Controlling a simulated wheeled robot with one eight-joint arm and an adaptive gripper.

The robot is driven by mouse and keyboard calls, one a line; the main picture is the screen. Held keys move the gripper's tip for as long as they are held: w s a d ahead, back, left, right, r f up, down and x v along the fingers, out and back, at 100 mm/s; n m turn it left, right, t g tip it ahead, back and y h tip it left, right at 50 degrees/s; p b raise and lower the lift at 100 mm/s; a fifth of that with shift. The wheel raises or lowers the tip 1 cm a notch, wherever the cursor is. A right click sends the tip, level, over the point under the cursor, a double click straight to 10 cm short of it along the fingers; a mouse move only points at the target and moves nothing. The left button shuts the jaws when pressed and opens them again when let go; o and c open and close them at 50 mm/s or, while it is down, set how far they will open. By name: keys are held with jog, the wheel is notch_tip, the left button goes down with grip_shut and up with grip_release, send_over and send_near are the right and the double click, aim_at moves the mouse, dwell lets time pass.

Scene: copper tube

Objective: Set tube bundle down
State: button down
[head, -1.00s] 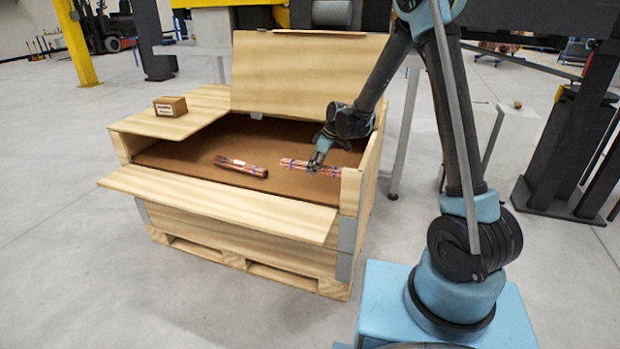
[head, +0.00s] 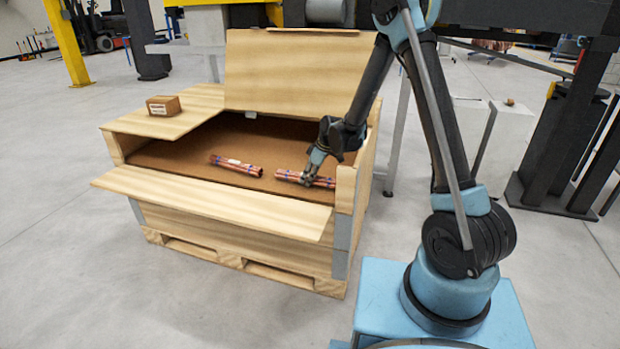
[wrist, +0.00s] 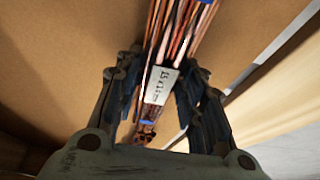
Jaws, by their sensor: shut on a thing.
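My gripper (head: 311,178) is shut around a copper tube bundle (head: 288,174) inside the wooden crate (head: 238,216), toward its right end. The bundle is a row of thin copper tubes with blue bands. In the wrist view the held bundle (wrist: 186,32) runs between the two fingers and carries a white label with writing (wrist: 160,86). The bundle looks low, close to the brown crate floor (head: 180,156); I cannot tell whether it touches. A second tube bundle (head: 237,166) with a white label lies on the crate floor to the left, apart from the held one.
The crate's front flap (head: 210,200) is folded outward and its back lid (head: 295,72) stands up. A small cardboard box (head: 163,105) sits on the left lid panel (head: 170,122). The crate's right wall (head: 346,188) is close to my gripper. Floor between the bundles is clear.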

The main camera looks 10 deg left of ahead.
jog(key=c, duration=1)
grip_release()
jog(key=shift+c, duration=0.2)
jog(key=shift+r, duration=0.1)
jog(key=v, duration=1.2)
jog(key=s+d+r+m, duration=0.1)
jog(key=d+r, duration=0.1)
jog(key=d, duration=0.3)
jog(key=s+d+r+m, duration=0.2)
jog(key=d+r, duration=0.1)
jog(key=d, duration=0.1)
jog(key=s+d+r+m+h, duration=0.1)
jog(key=d+r, duration=0.2)
jog(key=d, duration=0.2)
jog(key=shift+s+d+m+t, duration=0.25)
jog(key=shift+d+m+t, duration=0.05)
jog(key=shift+t, duration=0.1)
jog(key=s+d+r+m+t+h, duration=0.1)
jog(key=s+d+r+m+h, duration=0.15)
jog(key=s+d+m, duration=0.95)
jog(key=s+d+f, duration=0.2)
jog(key=s+d, duration=0.5)
jog(key=s+d+f, duration=0.3)
jog(key=s+d, duration=0.4)
jog(key=shift+h, duration=0.45)
